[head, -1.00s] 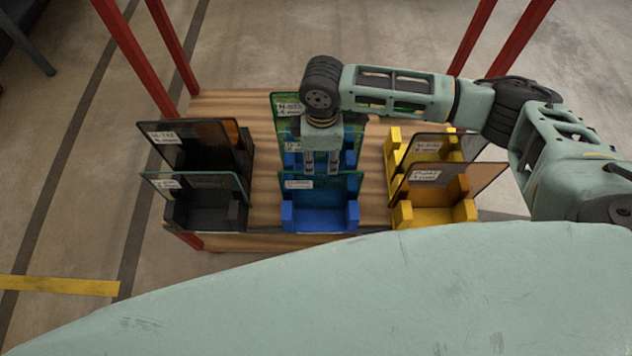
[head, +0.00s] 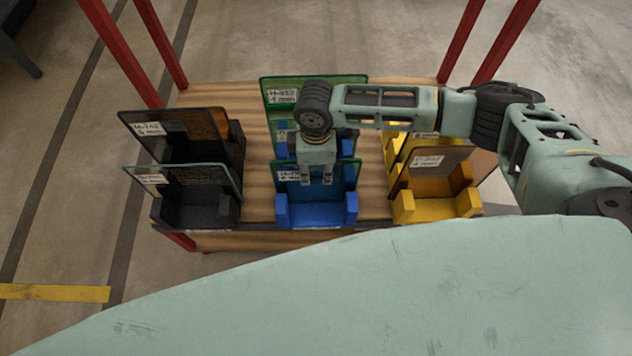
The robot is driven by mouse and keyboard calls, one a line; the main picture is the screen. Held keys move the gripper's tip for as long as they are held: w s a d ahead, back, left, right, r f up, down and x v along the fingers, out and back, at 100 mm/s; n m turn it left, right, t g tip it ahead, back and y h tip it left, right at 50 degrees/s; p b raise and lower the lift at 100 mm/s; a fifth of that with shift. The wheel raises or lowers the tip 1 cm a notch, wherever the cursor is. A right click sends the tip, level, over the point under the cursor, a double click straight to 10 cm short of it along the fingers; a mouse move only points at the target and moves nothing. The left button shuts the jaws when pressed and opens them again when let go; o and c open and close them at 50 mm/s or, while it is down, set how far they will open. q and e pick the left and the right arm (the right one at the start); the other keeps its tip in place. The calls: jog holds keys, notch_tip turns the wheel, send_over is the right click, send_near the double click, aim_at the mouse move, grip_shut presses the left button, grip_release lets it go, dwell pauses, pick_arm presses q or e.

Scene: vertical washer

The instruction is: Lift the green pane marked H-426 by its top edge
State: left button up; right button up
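In the head view, a green-edged pane (head: 350,172) stands in the front middle blue holder. Its label seems to start with H, but I cannot read the rest. Behind it a taller green pane (head: 345,88) carries a label that looks like H-932. Another pane (head: 283,139) between them is mostly hidden by my arm. My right gripper (head: 317,181) points down at the front middle pane, its two fingertips apart and overlapping the pane below its top edge. I cannot tell whether they touch it. My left gripper is not in view.
The holders stand on a wooden table (head: 258,160). Red posts (head: 120,50) rise at the table's corners. Bare strips separate the columns.

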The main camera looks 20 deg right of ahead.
aim_at(316, 184)
notch_tip(316, 184, down, 3)
jog(key=shift+s, duration=0.1)
jog(key=shift+c, duration=0.3)
grip_shut()
dwell(0.4)
jog(key=shift+r, duration=0.15)
